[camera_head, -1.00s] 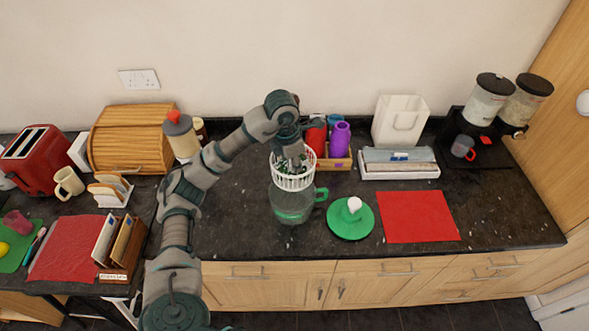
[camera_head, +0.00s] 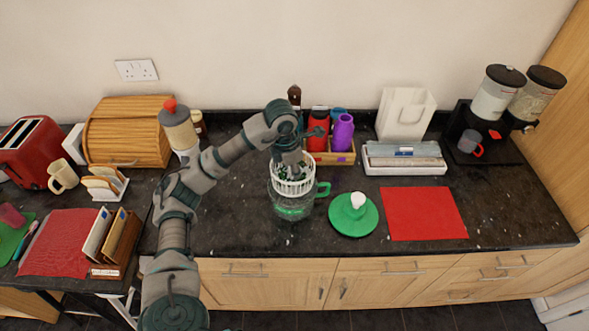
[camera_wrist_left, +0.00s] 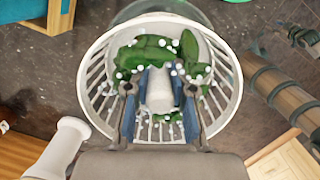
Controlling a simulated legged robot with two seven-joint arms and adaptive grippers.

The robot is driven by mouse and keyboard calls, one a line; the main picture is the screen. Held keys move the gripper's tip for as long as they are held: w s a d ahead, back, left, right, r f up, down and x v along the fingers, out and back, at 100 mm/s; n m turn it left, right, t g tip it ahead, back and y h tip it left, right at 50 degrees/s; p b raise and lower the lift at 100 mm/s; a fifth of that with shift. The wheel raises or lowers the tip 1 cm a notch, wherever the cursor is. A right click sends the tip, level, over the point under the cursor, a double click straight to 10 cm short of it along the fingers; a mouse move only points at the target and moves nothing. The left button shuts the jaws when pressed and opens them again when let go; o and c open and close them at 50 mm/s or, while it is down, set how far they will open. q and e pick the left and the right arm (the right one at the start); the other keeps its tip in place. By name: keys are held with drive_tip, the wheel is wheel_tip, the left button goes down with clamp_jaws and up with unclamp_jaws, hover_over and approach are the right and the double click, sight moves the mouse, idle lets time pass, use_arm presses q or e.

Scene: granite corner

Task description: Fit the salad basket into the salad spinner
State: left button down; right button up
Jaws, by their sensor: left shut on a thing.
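The white slatted salad basket (camera_head: 293,184) holds green leaves and sits in the mouth of the clear salad spinner bowl (camera_head: 292,208); how deep it is seated I cannot tell. The bowl has a green handle on its right. My left gripper (camera_head: 291,168) reaches down into the basket from above. In the left wrist view the basket (camera_wrist_left: 232,88) surrounds the gripper (camera_wrist_left: 160,90), whose fingers are shut on its white central post (camera_wrist_left: 160,92), among leaves and white dots. The green spinner lid (camera_head: 353,214) with a white knob lies to the right. My right gripper is not in view.
A red mat (camera_head: 424,213) lies right of the lid. Behind stand a wooden box (camera_head: 335,157) of bottles, a white tray (camera_head: 404,158) and cereal dispensers (camera_head: 497,95). A bread box (camera_head: 128,137) is at the left. The counter's front strip is clear.

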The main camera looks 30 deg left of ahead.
use_arm(q)
drive_tip(key=shift+f, duration=0.15)
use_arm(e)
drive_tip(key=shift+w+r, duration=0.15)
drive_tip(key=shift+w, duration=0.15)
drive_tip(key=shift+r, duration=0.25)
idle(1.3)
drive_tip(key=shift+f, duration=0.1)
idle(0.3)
use_arm(q)
drive_tip(key=shift+f, duration=0.55)
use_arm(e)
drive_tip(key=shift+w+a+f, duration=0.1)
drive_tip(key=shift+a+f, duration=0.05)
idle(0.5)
use_arm(q)
drive_tip(key=shift+f, duration=0.15)
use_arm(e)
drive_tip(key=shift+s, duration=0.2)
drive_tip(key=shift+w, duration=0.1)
